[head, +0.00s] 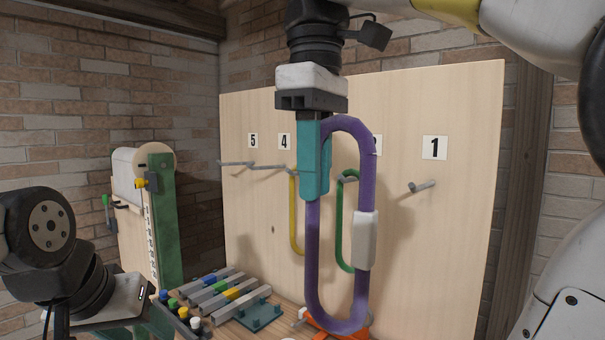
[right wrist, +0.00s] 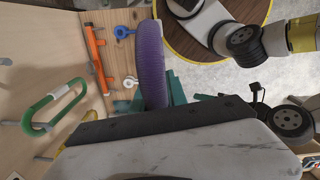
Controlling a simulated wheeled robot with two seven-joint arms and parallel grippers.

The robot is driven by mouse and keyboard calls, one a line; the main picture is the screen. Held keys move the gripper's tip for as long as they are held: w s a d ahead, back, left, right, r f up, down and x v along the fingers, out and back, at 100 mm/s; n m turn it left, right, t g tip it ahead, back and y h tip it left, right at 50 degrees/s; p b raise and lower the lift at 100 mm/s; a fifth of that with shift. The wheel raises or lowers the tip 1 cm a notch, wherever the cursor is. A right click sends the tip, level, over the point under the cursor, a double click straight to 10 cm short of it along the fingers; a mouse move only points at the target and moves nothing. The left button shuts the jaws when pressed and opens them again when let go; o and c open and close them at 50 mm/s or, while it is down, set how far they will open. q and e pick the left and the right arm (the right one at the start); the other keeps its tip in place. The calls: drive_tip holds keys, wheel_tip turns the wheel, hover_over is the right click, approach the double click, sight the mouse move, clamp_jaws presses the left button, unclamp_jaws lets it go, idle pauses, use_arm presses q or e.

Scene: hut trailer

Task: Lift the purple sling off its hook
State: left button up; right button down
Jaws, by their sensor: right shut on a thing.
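The purple sling (head: 367,190) is a tall closed loop with a white sleeve on its right side. My right gripper (head: 314,180) has teal fingers shut on the sling's upper left side. The sling hangs upright in front of the board and looks apart from it. In the right wrist view the sling (right wrist: 150,65) shows edge-on, away from the board. The hook under number 1 (head: 424,186) is bare.
The wooden board (head: 465,120) carries numbered hooks. A yellow sling (head: 294,215) and a green sling (head: 341,235) hang on it behind the purple loop. A rack of grey bars (head: 240,303) lies below on the left. An orange item (head: 325,325) is below the sling. A green-sided stand (head: 163,220) is at left.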

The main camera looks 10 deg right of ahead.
drive_tip(key=shift+s+a, duration=0.1)
drive_tip(key=s+a, duration=0.9)
drive_tip(key=a, duration=0.3)
drive_tip(key=shift+s+a, duration=0.15)
drive_tip(key=shift+s, duration=0.25)
drive_tip(key=shift+w, duration=0.1)
